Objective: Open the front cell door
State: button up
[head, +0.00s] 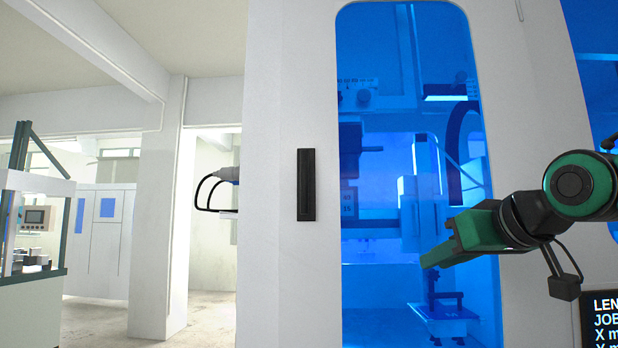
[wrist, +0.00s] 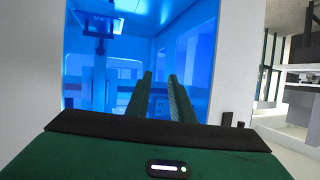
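The front cell door (head: 275,240) is a tall white panel with a large blue window (head: 375,225); it looks closed. Its black upright handle (head: 306,185) sits left of the window. My gripper (head: 426,262) is green and hangs in front of the window, right of the handle and lower than it, apart from it. The wrist view shows its two fingers (wrist: 159,88) with an empty gap between them, against the blue window (wrist: 110,75). A small dark piece (wrist: 227,119) at the white edge there may be the handle; I cannot tell.
Machinery (head: 365,150) shows behind the blue window. A dark screen with text (head: 603,315) is at the lower right. A cable fitting (head: 215,190) sticks out left of the cell. Another machine (head: 35,230) stands far left. The floor (head: 195,318) left of the cell looks clear.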

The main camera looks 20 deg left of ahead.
aim_at(305, 168)
jog(key=s+a+r+n+y, duration=0.2)
jog(key=s+a+r+y, duration=0.15)
jog(key=a+r, duration=0.45)
jog(key=s+a+r+n+y, duration=0.3)
jog(key=s+a+r, duration=0.2)
jog(key=a+r, duration=0.25)
jog(key=shift+g, duration=0.4)
jog(key=x, duration=0.7)
jog(key=r+x, duration=0.1)
jog(key=x, duration=0.2)
jog(key=shift+a+r, duration=0.1)
jog(key=shift+a, duration=0.15)
